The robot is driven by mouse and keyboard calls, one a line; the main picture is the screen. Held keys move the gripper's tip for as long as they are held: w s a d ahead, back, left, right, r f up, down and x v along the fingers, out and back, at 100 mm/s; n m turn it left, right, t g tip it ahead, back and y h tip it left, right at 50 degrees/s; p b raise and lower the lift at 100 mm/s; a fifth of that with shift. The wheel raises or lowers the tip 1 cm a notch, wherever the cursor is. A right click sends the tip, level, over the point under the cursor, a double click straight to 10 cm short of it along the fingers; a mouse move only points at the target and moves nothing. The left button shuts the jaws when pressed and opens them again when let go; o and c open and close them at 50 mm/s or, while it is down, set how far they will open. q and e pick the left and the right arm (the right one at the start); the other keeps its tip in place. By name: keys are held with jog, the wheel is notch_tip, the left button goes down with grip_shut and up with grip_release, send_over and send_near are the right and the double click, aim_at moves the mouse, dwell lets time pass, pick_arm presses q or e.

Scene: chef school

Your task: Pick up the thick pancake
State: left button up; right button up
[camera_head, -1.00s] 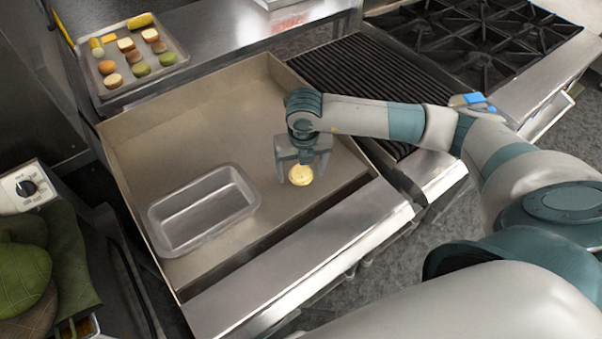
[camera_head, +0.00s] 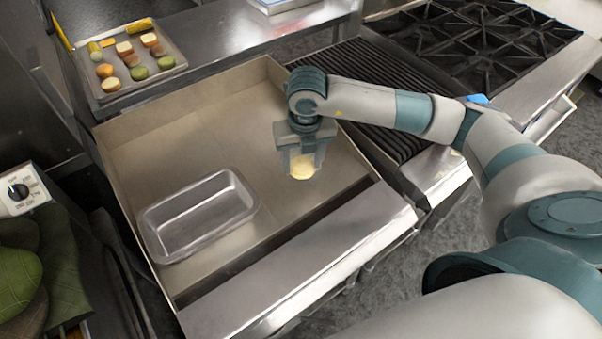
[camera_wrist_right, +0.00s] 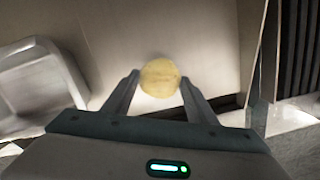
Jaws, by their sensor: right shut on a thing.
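The thick pancake (camera_head: 302,167) is a small, round, pale yellow piece. My right gripper (camera_head: 302,160) is shut on it, over the right part of the flat griddle surface. In the right wrist view the pancake (camera_wrist_right: 160,78) sits between the two fingertips of the gripper (camera_wrist_right: 160,86), one finger on each side. It appears held above the griddle. The left gripper is in neither view.
A metal loaf pan (camera_head: 250,186) stands on the griddle (camera_head: 190,130), left of my gripper. A raised wall rims the griddle. A ribbed grill (camera_head: 350,65) and a burner stove (camera_head: 480,40) lie to the right. A food tray (camera_head: 104,102) stands at the far left.

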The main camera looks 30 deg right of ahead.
jog(key=s+d+r+b, duration=0.3)
jog(key=d+r, duration=0.3)
jog(key=d, duration=0.5)
jog(key=shift+s+r+b, duration=0.2)
jog(key=shift+r+b, duration=0.05)
jog(key=shift+b, duration=0.4)
jog(key=shift+a, duration=0.1)
jog(key=s+a+n+p, duration=0.3)
jog(key=s+a+n, duration=0.1)
jog(key=s, duration=0.2)
jog(key=shift+s+a+p, duration=0.15)
jog(key=shift+a+p, duration=0.15)
jog(key=shift+p, duration=0.1)
jog(key=shift+r, duration=0.1)
